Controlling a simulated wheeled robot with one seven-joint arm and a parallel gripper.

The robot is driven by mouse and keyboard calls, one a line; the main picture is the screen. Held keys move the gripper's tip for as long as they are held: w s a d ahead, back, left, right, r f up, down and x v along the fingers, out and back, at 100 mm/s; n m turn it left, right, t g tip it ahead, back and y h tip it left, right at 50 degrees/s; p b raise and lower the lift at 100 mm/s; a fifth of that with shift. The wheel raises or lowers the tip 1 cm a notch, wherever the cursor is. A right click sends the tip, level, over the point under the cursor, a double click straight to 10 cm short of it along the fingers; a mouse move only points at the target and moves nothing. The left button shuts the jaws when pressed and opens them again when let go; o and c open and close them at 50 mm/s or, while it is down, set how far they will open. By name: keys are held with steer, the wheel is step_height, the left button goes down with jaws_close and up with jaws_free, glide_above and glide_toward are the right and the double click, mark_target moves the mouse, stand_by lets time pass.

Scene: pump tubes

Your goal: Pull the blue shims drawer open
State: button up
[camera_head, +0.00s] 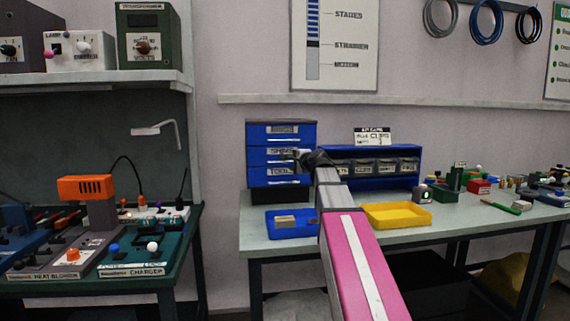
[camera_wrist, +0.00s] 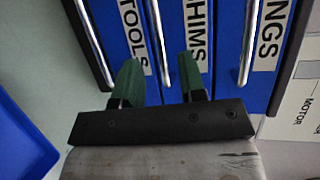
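The blue shims drawer (camera_head: 258,157) is the middle drawer of a blue three-drawer cabinet (camera_head: 250,140) on the bench, and it looks shut. In the wrist view its face (camera_wrist: 173,18) carries a white SHIMS label, with a metal bar handle (camera_wrist: 156,33) beside it. My gripper (camera_head: 301,155) is at the right part of the drawer front. In the wrist view my gripper (camera_wrist: 159,63) is open, its two green fingers on either side of the shims handle with gaps visible. I cannot tell whether the fingertips reach past the bar.
The TOOLS drawer (camera_wrist: 115,45) is below and another labelled drawer (camera_wrist: 233,40) above, both with bar handles. A blue tray (camera_head: 290,231) stands in front of the cabinet, a yellow tray (camera_head: 398,222) to the right. A blue bin rack (camera_head: 413,150) is right of the cabinet.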

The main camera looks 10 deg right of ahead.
mark_target(279, 152)
steer(key=x, duration=0.6)
steer(key=shift+w+f, duration=0.1)
jaws_close()
